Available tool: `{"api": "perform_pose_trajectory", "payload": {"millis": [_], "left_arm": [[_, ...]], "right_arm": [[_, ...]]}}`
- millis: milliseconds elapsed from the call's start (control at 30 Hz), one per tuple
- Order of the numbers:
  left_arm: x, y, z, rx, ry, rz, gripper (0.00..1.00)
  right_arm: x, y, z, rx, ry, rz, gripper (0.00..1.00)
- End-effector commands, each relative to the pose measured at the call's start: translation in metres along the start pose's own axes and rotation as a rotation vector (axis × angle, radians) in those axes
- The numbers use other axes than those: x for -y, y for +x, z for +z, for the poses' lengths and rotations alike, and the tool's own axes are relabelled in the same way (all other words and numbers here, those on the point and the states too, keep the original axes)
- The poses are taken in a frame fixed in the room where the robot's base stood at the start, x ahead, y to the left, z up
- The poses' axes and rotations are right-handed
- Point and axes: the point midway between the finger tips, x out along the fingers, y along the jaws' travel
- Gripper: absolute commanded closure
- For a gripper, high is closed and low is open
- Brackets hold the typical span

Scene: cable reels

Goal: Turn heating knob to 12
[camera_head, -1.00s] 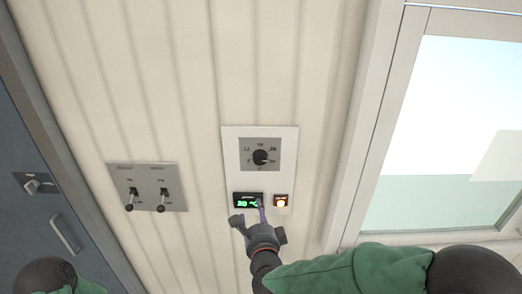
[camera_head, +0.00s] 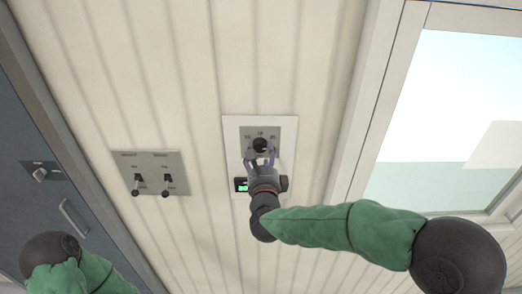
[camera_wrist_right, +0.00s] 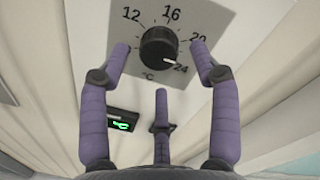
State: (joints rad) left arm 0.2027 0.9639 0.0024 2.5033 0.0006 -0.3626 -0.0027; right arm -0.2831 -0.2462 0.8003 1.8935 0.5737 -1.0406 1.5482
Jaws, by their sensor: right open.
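The heating knob (camera_head: 260,145) is a black round dial on a grey plate (camera_head: 275,133) on the wall panel. In the right wrist view the knob (camera_wrist_right: 158,48) has marks 12, 16, 20 and 24 around it, and its white pointer is at 24. My right gripper (camera_wrist_right: 160,60) is open, with purple fingers on the left and right of the knob and a third finger below it. The fingers look apart from the knob. In the head view my right gripper (camera_head: 261,160) is just below the knob. My left gripper is not in view; only part of my left arm shows.
A green-lit display (camera_head: 241,185) sits below the knob, partly hidden by my right gripper. A plate with two switches (camera_head: 150,173) is to the left on the wall. A window (camera_head: 440,120) is at right and a dark door (camera_head: 40,130) at left.

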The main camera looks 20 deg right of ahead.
Motion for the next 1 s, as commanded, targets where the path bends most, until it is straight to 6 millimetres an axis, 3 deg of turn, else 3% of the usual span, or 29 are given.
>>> {"api": "perform_pose_trajectory", "payload": {"millis": [200,567,767,1000], "left_arm": [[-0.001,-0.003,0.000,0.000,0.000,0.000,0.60],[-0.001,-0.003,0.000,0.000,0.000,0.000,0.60],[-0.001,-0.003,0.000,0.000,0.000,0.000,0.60],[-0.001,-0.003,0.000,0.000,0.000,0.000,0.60]], "right_arm": [[0.000,0.019,0.000,0.000,-0.001,0.001,0.37],[0.000,0.023,0.000,0.001,-0.001,0.001,0.37],[0.000,0.023,0.000,0.000,-0.001,0.001,0.93],[-0.001,0.023,-0.001,-0.001,-0.002,0.001,0.93]]}}
